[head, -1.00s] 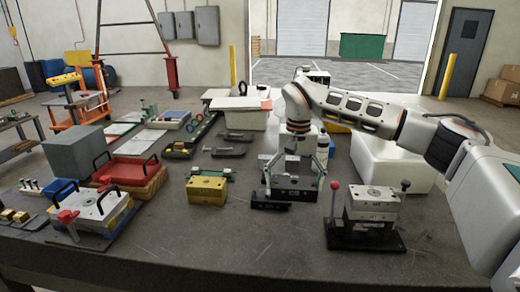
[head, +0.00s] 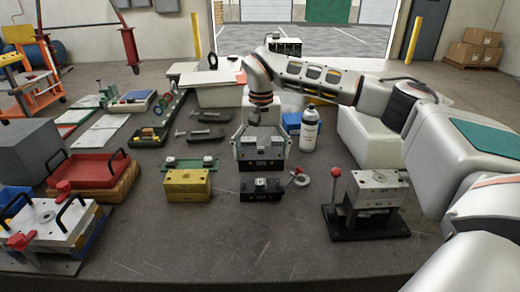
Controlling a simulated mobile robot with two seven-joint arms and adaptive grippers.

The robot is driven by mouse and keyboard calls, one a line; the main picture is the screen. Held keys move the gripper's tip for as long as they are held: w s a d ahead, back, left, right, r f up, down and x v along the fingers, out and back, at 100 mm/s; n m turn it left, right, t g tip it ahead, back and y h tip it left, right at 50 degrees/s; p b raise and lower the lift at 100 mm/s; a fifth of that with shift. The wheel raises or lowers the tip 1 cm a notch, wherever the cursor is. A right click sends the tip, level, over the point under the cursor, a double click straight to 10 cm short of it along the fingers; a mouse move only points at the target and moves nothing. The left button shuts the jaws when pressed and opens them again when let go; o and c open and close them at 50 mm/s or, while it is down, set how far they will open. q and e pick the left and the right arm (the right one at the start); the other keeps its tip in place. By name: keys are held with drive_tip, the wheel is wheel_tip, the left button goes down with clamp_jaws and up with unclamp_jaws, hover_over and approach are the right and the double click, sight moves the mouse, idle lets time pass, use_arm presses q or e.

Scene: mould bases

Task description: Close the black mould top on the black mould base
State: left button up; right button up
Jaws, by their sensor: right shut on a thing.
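My right gripper (head: 262,141) reaches down from above, its fingers on either side of a dark block, the black mould top (head: 262,163). It is shut on this block, whose front face carries small pale marks. The black mould base (head: 260,195) rests on the table, with a small silver piece on its top. In the head view the held top appears just above and behind the base, roughly in line with it, with a gap between them. I cannot tell the exact height or depth between the two. My left gripper is not in view.
A yellow mould block (head: 187,187) stands left of the base. A grey mould on a black plate (head: 370,222) with a red-knobbed lever stands farther right. A white bottle (head: 309,130) is behind. The table front is clear.

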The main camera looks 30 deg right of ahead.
hover_over(261, 182)
drive_tip(key=shift+w+f, duration=0.15)
drive_tip(key=shift+f, duration=1.95)
drive_tip(key=shift+f, duration=1.55)
idle(0.8)
drive_tip(key=o, duration=1.7)
drive_tip(key=shift+f, duration=0.1)
wheel_tip(261, 182, up, 12)
drive_tip(key=shift+r, duration=0.1)
drive_tip(key=shift+s, duration=0.2)
